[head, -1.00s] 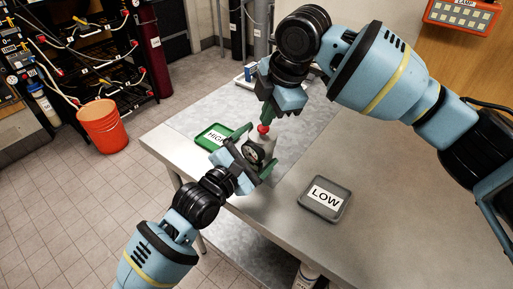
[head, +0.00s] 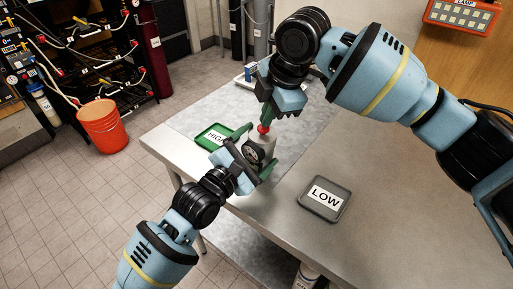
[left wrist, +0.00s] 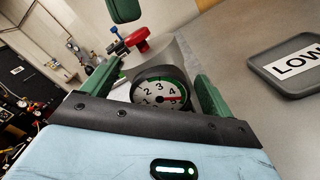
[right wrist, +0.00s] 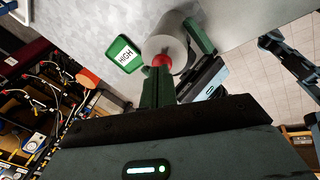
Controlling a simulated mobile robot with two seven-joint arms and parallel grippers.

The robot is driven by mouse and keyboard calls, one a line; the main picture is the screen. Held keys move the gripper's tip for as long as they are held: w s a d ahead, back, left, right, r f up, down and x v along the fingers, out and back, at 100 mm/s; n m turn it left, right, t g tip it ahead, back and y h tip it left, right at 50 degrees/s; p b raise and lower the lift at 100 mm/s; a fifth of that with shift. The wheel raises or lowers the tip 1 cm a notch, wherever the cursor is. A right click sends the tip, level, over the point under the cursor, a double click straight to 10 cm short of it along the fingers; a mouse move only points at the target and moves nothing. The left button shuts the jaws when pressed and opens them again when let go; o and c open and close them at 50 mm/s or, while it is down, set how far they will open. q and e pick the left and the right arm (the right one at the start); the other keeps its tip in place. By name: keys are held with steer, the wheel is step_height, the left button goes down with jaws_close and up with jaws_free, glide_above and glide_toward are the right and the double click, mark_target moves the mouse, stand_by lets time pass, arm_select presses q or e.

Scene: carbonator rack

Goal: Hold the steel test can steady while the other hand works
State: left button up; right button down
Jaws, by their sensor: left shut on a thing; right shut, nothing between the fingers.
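The steel test can (head: 268,144) stands on the bench with a round dial gauge (head: 254,153) on its side and a red knob (head: 263,129) on top. My left gripper (head: 257,156) is shut around the can, one green finger on each side, as the left wrist view shows; the gauge (left wrist: 160,92) faces that camera, its red needle pointing right near 4. My right gripper (head: 266,121) is shut above the can, its green fingertips at the red knob. In the right wrist view the tips meet the knob (right wrist: 162,60), with nothing seen between them.
A green HIGH tray (head: 211,137) lies behind the left gripper, and a grey LOW tray (head: 325,199) lies to the right; both look empty. An orange bucket (head: 102,126) stands on the floor at left. A lamp panel (head: 464,17) hangs at upper right. The bench's right part is clear.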

mark_target(268, 128)
arm_select(q)
steer(key=shift+a+f, duration=0.1)
steer(key=shift+f, duration=0.75)
arm_select(e)
steer(key=shift+w+f, duration=0.1)
steer(key=shift+f, duration=0.85)
steer(key=shift+r, duration=0.1)
steer(key=shift+d+r, duration=0.1)
steer(key=shift+r, duration=2.75)
arm_select(q)
steer(key=o, duration=1)
steer(key=shift+o, duration=0.5)
steer(key=shift+w, duration=0.1)
arm_select(e)
steer(key=shift+f, duration=0.1)
